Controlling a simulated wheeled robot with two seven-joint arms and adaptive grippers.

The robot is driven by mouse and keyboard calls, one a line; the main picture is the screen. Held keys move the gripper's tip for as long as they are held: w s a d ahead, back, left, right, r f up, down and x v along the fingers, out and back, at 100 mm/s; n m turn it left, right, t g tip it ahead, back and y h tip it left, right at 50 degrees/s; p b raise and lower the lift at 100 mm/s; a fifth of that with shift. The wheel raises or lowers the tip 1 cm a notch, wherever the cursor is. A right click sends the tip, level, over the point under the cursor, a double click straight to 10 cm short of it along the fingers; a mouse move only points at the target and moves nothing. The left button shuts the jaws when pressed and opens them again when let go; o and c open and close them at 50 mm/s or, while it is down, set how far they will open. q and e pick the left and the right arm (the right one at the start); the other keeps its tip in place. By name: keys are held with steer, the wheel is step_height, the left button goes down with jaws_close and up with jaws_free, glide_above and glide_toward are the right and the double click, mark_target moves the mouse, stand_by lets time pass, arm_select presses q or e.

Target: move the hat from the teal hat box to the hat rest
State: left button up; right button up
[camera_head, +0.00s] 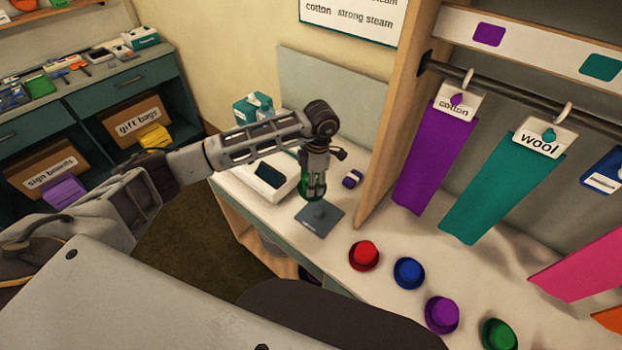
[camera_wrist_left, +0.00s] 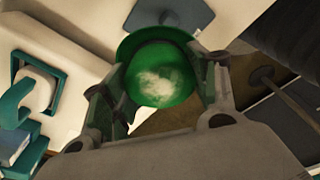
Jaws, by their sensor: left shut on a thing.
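My left gripper (camera_head: 313,192) is shut on a green hat (camera_wrist_left: 162,75), holding it by its sides with a finger on each side. In the head view the hat is mostly hidden by the fingers. I cannot make out a teal hat box for certain. My right gripper is not in view.
A white device with a dark screen (camera_head: 270,176) and a small purple item (camera_head: 352,179) stand close to the gripper. Red (camera_head: 364,255), blue (camera_head: 409,272), purple (camera_head: 442,313) and green (camera_head: 499,335) hats line the counter. Cloths hang from a rail (camera_head: 520,100) at right.

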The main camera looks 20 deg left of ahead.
arm_select(q)
steer(key=n, duration=0.4)
steer(key=d+n, duration=0.1)
steer(key=n, duration=0.2)
steer(key=shift+s+f+g+h+p, duration=0.15)
steer(key=shift+f+g+h+p, duration=0.05)
steer(key=shift+g+h+p, duration=0.15)
steer(key=n, duration=0.6)
steer(key=shift+s+d+f+h+p, duration=0.1)
steer(key=shift+d+f+h+p, duration=0.05)
steer(key=shift+d+h+p, duration=0.15)
steer(key=n, duration=0.5)
steer(key=d+n, duration=0.1)
steer(key=n, duration=0.1)
steer(key=shift+s+f+h+p, duration=0.15)
steer(key=shift+f+h+p, duration=0.1)
steer(key=shift+p, duration=0.1)
steer(key=n, duration=0.3)
steer(key=shift+s+d+n, duration=0.1)
steer(key=shift+d+n, duration=0.05)
steer(key=shift+n, duration=0.15)
steer(key=shift+d+f+n+t+h+p, duration=0.15)
steer(key=shift+n+t, duration=0.15)
steer(key=shift+n, duration=0.6)
steer(key=shift+d+n+t+h+p, duration=0.15)
steer(key=shift+n+t, duration=0.1)
steer(key=shift+n, duration=0.65)
steer(key=shift+a, duration=0.1)
steer(key=shift+f, duration=0.15)
